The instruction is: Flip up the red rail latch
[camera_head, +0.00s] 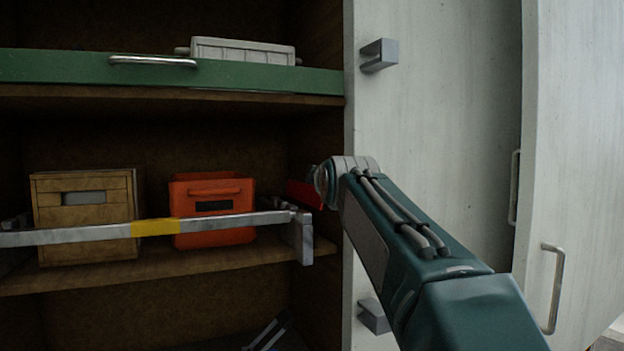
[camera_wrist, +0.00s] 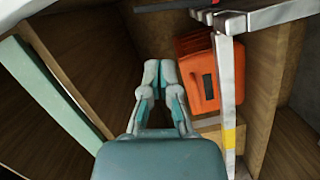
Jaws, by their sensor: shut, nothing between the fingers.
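The red rail latch (camera_head: 304,195) shows as a small red piece at the right end of the metal rail (camera_head: 215,222). It is partly hidden behind my wrist in the head view. In the wrist view the rail (camera_wrist: 227,90) runs down the right side, and the latch is hard to make out at the top edge. My gripper (camera_wrist: 160,66) is shut and empty in the wrist view, with its fingertips together, apart from the rail and to its left.
Behind the rail stand an orange case (camera_head: 213,208) and a wooden box (camera_head: 85,215) on the shelf. A green drawer front (camera_head: 60,67) is above, with a pale case (camera_head: 243,50) on top. A white door (camera_head: 440,130) with grey brackets is at right.

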